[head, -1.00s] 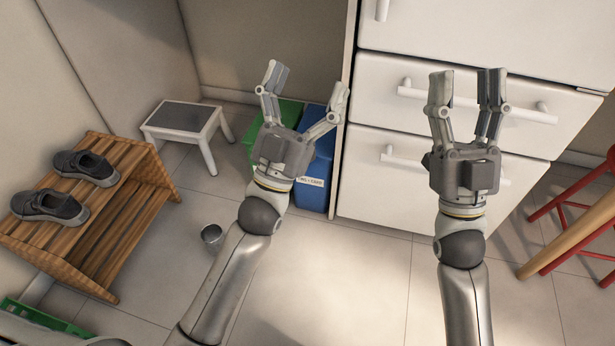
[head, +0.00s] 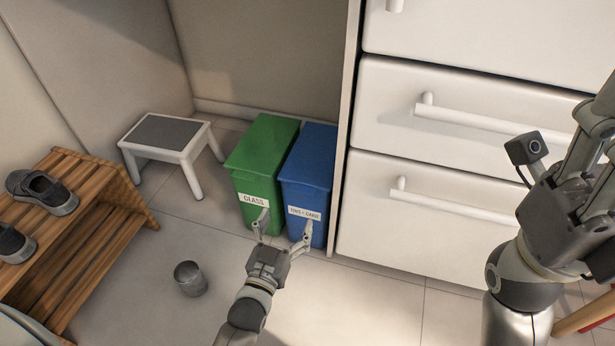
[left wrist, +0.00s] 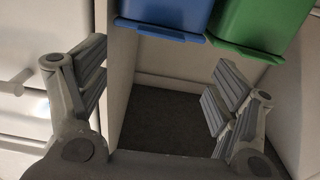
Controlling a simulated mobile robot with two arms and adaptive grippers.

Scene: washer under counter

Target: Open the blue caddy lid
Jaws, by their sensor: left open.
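The blue caddy (head: 308,170) stands on the floor against the white drawer unit, with a white label on its front. Its blue lid (head: 313,148) is shut. My left gripper (head: 282,231) is open and empty, low in front of the caddies. One finger is before the green caddy's front and the other before the blue one's lower front; contact cannot be told. In the left wrist view the blue caddy (left wrist: 165,14) shows at the top, beyond the open fingers (left wrist: 160,68), with its lid top out of sight. My right gripper (head: 598,135) is partly cut off at the right edge.
A green caddy (head: 262,160) labelled GLASS stands close on the blue one's left. White drawers (head: 425,215) with bar handles are on the right. A step stool (head: 165,135), a metal cup (head: 190,278) and a wooden shoe rack (head: 95,215) are left.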

